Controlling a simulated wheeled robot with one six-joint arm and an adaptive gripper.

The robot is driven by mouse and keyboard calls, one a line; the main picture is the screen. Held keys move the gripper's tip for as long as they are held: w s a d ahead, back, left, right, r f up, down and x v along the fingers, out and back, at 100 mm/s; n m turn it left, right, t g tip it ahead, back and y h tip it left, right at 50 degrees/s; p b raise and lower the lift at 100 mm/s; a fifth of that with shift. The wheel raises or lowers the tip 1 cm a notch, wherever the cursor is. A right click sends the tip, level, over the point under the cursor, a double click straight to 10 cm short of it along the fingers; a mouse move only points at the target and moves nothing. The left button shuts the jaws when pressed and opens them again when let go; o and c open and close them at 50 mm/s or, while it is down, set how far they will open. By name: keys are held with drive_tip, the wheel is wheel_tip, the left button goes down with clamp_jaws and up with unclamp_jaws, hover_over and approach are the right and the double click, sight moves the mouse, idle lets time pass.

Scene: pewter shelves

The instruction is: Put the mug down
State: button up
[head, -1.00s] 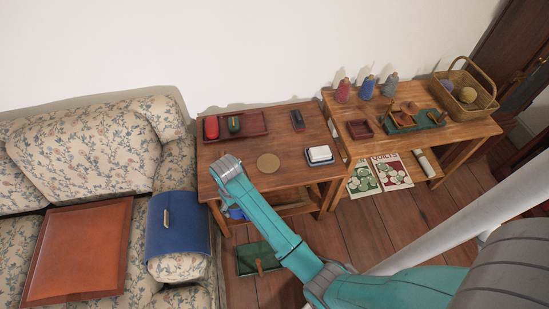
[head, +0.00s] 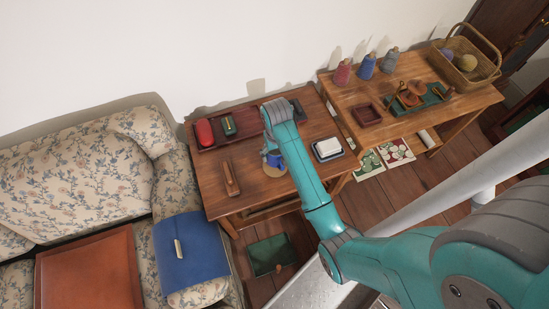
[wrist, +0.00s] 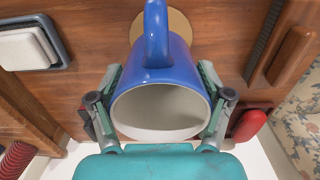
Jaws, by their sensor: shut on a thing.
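My gripper (wrist: 160,110) is shut on the blue mug (wrist: 178,77), one finger on each side of it near the rim. The mug is white inside and looks empty; its handle points to the top of the wrist view. In the head view the mug (head: 272,159) shows partly behind my gripper (head: 269,151), over the round cork coaster (head: 274,171) on the left wooden table (head: 250,205). The coaster also shows behind the mug in the wrist view (wrist: 180,25). Whether the mug touches the coaster, I cannot tell.
A wooden-handled item (head: 230,178) lies left of the coaster, and a white block in a dark dish (head: 327,149) lies right. Behind is a dark red tray (head: 211,139) with a red item and a green one.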

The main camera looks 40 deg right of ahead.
sight(276, 159)
drive_tip(key=shift+f, duration=2.4)
drive_tip(key=shift+f, duration=0.1)
drive_tip(key=o, duration=1.7)
